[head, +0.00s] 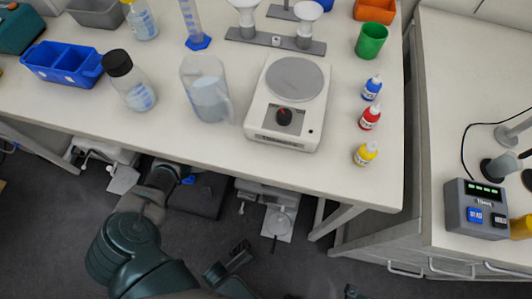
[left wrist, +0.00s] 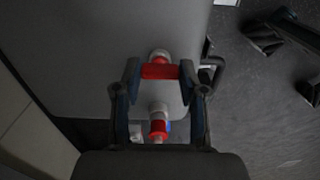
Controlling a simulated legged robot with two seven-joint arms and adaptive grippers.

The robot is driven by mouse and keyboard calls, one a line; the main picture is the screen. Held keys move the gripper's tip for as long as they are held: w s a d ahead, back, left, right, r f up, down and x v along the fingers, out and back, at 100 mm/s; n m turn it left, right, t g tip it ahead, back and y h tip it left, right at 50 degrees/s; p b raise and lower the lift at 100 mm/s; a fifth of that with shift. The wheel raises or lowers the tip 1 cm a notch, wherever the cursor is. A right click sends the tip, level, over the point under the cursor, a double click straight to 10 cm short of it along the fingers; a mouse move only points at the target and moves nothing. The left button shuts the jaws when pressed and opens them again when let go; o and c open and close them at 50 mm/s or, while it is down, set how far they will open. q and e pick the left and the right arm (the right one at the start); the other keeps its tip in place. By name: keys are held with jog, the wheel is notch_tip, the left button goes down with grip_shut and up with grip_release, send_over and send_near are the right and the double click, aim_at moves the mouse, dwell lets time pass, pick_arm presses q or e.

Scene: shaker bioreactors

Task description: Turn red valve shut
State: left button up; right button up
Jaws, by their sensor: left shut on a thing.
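The red valve handle (left wrist: 160,71) shows in the left wrist view as a short red bar, set crosswise on a pale fitting by a grey panel. My left gripper (left wrist: 160,76) has one finger on each side of this handle and is shut on it. In the head view my left arm reaches down under the bench, and its fingertips and the valve are hidden there. A second red fitting (left wrist: 157,130) with a bit of blue sits lower, between the finger bases. Dark parts of my right gripper (left wrist: 285,28) show at upper right; its jaw state is unclear.
The white bench (head: 345,165) overhangs the work area. Grey equipment (head: 270,190) and a bench leg (head: 340,222) stand below. A second bench (head: 455,90) is at right.

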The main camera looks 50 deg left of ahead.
dwell(0.3)
pick_arm(q)
jog(key=o, duration=1.1)
jog(key=shift+o, duration=0.2)
jog(key=shift+w+r, duration=0.1)
jog(key=shift+r, duration=0.15)
notch_tip(320, 180, up, 11)
jog(key=shift+a+r, duration=0.1)
